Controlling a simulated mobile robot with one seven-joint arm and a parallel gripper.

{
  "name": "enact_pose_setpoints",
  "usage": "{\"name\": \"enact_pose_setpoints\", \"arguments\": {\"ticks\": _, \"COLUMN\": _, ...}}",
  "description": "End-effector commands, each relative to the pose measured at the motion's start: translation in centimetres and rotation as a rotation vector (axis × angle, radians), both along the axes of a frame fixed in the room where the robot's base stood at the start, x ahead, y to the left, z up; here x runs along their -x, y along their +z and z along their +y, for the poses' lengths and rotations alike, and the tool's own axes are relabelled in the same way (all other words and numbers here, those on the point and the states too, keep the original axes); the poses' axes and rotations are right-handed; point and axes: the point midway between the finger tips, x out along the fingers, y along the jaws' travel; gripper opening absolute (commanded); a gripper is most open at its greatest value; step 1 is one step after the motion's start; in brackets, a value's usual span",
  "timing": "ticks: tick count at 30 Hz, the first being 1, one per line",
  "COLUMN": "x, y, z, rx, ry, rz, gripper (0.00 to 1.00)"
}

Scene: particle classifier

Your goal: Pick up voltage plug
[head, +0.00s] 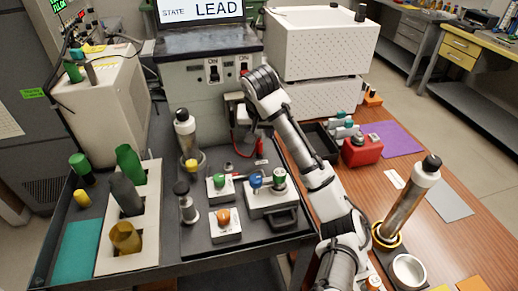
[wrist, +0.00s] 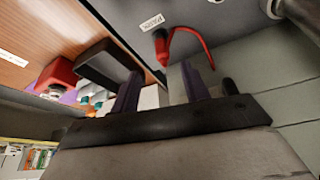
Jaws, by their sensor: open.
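The voltage plug appears to be the small red plug (wrist: 161,45) with a curved red cable, standing on the dark surface in the wrist view. In the head view a red plug (head: 260,147) shows on the dark bench, in front of the grey machine and beside my arm. My gripper (wrist: 160,72) is open, with its two dark purple fingers apart and nothing seen between them. The plug lies beyond the fingertips and roughly between them in the picture, apart from both. In the head view my gripper is mostly hidden by my arm.
The grey machine (head: 205,100) with switches rises close to my wrist. A black tray (wrist: 103,60) and a red box (wrist: 56,76) lie to the left in the wrist view. A white label (wrist: 151,22) lies by the plug. Valve blocks (head: 272,198) stand in front.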

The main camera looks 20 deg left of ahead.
Motion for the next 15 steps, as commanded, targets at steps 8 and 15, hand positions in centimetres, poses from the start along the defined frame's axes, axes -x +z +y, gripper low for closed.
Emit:
{"name": "enact_pose_setpoints", "arguments": {"ticks": 8, "x": -1.1, "y": -2.5, "z": 0.4, "rx": -0.002, "ry": 0.0, "rz": -0.002, "gripper": 0.46}}
{"name": "enact_pose_setpoints", "arguments": {"ticks": 15, "x": -2.4, "y": -5.1, "z": 1.1, "rx": 0.001, "ry": -0.001, "rz": 0.001, "gripper": 0.46}}
